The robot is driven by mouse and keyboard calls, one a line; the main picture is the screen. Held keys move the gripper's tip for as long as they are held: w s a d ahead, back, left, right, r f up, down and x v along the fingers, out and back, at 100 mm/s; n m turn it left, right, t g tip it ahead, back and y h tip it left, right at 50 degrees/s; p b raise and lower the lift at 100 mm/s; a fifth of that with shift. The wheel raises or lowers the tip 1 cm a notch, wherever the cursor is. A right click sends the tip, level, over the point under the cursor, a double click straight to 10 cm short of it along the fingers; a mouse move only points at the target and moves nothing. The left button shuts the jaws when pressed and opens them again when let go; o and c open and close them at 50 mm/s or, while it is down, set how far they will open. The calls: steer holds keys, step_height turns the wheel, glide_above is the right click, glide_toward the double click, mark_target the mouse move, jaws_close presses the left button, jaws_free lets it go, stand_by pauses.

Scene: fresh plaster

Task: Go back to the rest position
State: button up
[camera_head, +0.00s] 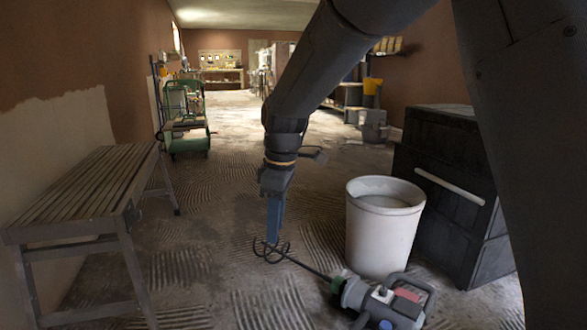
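My gripper (273,238) hangs from my arm near the middle of the view, its blue fingers pointing down. The fingers are seen edge-on and overlap, so I cannot tell whether they are open or shut. Their tips appear just above or in front of the whisk head (270,252) of a hand-held mixer (382,301). The mixer appears to lie on the floor, its grey body at the lower right and its dark shaft running left. I cannot tell whether the fingers touch the whisk. No held object shows clearly.
A white bucket (381,240) with pale contents stands behind the mixer. A dark chest (445,190) is to its right. A slatted bench (90,185) stands along the left wall. A green cart (185,125) is farther back. Streaked floor (225,200) between them is open.

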steer(key=s+d+r+m+p, duration=0.1)
steer(key=s+r+m+p, duration=0.15)
steer(key=s, duration=0.85)
steer(key=s+d+r+m+p, duration=0.15)
steer(key=s+m, duration=0.25)
steer(key=s, duration=0.7)
steer(key=s+d+r+m+p, duration=0.1)
steer(key=s+r+m+p, duration=0.15)
steer(key=s, duration=0.95)
steer(key=d+r+m+p, duration=0.2)
steer(key=d+r+p, duration=0.4)
steer(key=r+p, duration=0.3)
steer(key=d+r+m+p, duration=0.2)
steer(key=d+r+p, duration=0.5)
steer(key=p, duration=0.8)
steer(key=d+r+m+h+p, duration=0.1)
steer(key=d+r+m+p, duration=0.1)
steer(key=d+r+p, duration=0.5)
step_height(320, 180, up, 5)
steer(key=p, duration=0.6)
steer(key=shift+w+m, duration=0.35)
steer(key=shift+m, duration=0.05)
